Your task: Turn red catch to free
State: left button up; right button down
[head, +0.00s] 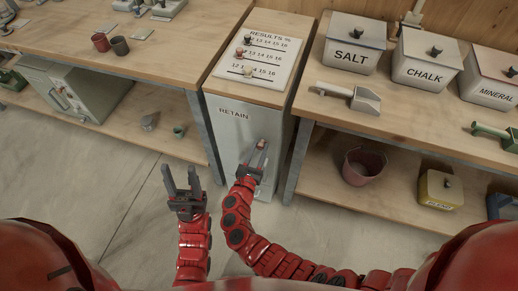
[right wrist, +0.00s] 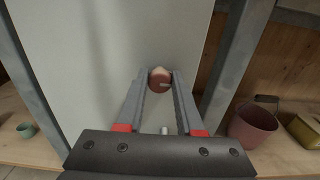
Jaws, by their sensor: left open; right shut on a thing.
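The red catch (right wrist: 160,84) is a small round knob with a pale mark on it, on the grey front of the cabinet labelled RETAIN (head: 232,135). My right gripper (head: 260,146) is at the cabinet front, and in the right wrist view its fingertips (right wrist: 160,76) are shut on the catch from both sides. The fingers and arm mostly hide the catch in the head view. My left gripper (head: 181,171) is open and empty, over the floor to the left of the cabinet.
A results board (head: 256,50) with sliders lies on the cabinet top. Grey legs (head: 297,160) of the right bench stand close beside the cabinet. A red bucket (head: 364,166) sits on the lower shelf at right. The floor at left (head: 110,190) is clear.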

jog(key=m+b, duration=0.3)
jog(key=shift+d+f+m, duration=0.1)
jog(key=shift+f+m, duration=0.15)
jog(key=shift+m, duration=0.15)
jog(key=shift+s+d+m+b, duration=0.1)
jog(key=shift+m+b, duration=7.1)
jog(key=shift+b, duration=0.85)
jog(key=c, duration=0.5)
grip_release()
jog(key=shift+c, duration=0.2)
